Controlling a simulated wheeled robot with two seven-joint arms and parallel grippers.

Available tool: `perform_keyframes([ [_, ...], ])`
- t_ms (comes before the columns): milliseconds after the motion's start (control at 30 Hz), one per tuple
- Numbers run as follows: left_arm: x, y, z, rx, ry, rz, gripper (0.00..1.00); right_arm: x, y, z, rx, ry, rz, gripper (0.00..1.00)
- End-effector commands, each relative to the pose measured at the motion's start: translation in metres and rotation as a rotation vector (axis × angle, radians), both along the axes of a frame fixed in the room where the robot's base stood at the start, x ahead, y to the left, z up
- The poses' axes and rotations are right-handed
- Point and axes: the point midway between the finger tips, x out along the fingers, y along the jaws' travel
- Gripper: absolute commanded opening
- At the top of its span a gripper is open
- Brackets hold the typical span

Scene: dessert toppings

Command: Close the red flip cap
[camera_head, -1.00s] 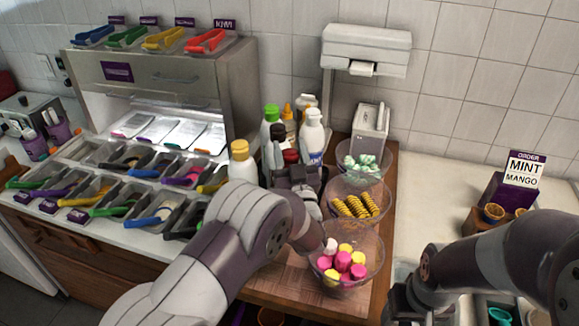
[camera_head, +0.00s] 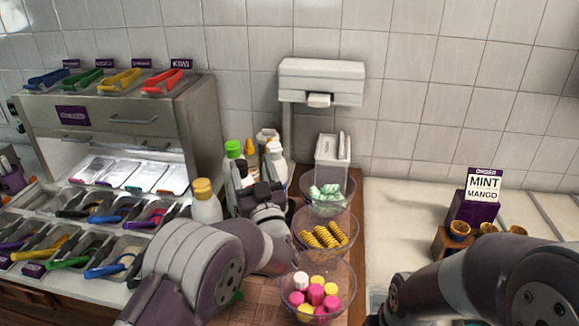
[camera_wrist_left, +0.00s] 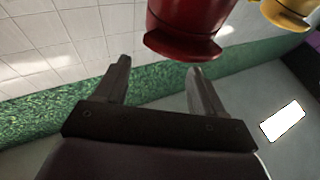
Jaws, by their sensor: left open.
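The red flip cap (camera_wrist_left: 188,22) shows large at the top of the left wrist view, cut off by the frame's edge. It has a flared lip at its lower end. Whether its lid is open cannot be told. My left gripper (camera_wrist_left: 158,63) is open with nothing between its fingers; the red cap appears beyond the fingertips, toward the right finger, apart from them. In the head view my left gripper (camera_head: 248,182) is among the bottles and hides the red cap. My right arm (camera_head: 470,285) is at lower right; its gripper is out of frame.
A green-capped bottle (camera_head: 234,150), a white bottle (camera_head: 276,162) and a yellow-capped bottle (camera_head: 206,205) crowd around my left gripper. Glass bowls of mint (camera_head: 327,192), yellow twists (camera_head: 324,236) and coloured marshmallows (camera_head: 317,295) stand to its right.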

Motion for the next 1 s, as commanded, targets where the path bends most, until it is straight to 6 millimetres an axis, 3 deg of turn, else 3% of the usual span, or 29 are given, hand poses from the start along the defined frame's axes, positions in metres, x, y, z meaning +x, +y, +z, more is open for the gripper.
perform_keyframes([
  [33, -0.007, -0.016, 0.002, 0.0, 0.0, -0.01, 0.69, 0.0, 0.0, -0.007, 0.0, 0.0, 0.0, 0.67],
  [200, -0.026, -0.057, 0.029, -0.001, 0.001, -0.01, 0.69, 0.0, 0.0, -0.016, 0.0, 0.0, 0.0, 0.67],
  [400, -0.042, -0.091, 0.053, 0.0, 0.003, -0.007, 0.69, 0.0, 0.0, -0.021, 0.0, 0.0, 0.0, 0.67],
  [600, -0.049, -0.104, 0.063, 0.002, 0.005, -0.005, 0.69, 0.0, 0.0, -0.023, 0.0, 0.0, 0.0, 0.67],
  [1000, -0.049, -0.104, 0.063, 0.002, 0.005, -0.004, 0.69, 0.0, 0.0, -0.022, 0.0, 0.0, 0.0, 0.67],
])
